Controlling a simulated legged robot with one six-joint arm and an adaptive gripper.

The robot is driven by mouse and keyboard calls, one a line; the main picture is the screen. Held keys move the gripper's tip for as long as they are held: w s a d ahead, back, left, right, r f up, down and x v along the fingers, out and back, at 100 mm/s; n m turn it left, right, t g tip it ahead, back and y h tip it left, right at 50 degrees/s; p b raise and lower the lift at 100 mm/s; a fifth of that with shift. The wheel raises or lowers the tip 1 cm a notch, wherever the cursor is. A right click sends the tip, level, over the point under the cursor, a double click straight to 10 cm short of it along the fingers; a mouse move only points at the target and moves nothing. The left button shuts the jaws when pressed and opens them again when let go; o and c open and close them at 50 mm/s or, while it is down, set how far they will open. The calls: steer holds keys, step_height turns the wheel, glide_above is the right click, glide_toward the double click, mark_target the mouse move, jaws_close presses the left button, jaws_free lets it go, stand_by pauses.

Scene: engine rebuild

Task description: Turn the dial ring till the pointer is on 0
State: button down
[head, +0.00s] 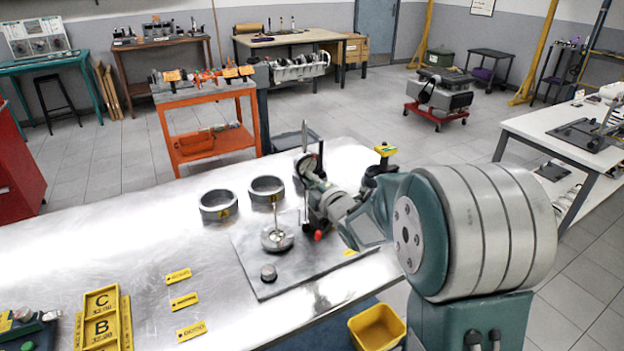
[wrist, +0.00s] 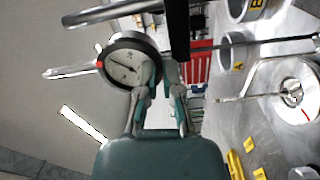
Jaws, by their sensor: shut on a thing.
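The dial gauge (wrist: 128,66) has a pale round face, a dark rim ring and a thin dark pointer. It fills the upper middle of the wrist view, with a red mark at the rim's left edge. The face's numbers are too small to read, so I cannot tell where the pointer stands against 0. My gripper (wrist: 157,88) is shut on the dial ring (wrist: 120,38), and its fingers hide part of the rim's right side. In the head view the gauge (head: 307,163) stands on its stand above the grey plate, with my gripper (head: 318,184) at it.
A grey plate (head: 310,272) carries a round part with an upright stem (head: 277,238) and a small knob (head: 268,273). Two metal rings (head: 219,205) stand behind it. Yellow labels (head: 184,301) and a yellow lettered tray (head: 101,302) lie to the left. The bench between is clear.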

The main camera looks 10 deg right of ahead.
steer(key=shift+s+a+f+m, duration=0.2)
steer(key=shift+f+m, duration=0.1)
steer(key=shift+m, duration=0.7)
steer(key=c, duration=0.8)
jaws_free()
steer(key=shift+c, duration=0.2)
steer(key=shift+w+r, duration=0.1)
steer(key=v, duration=1.2)
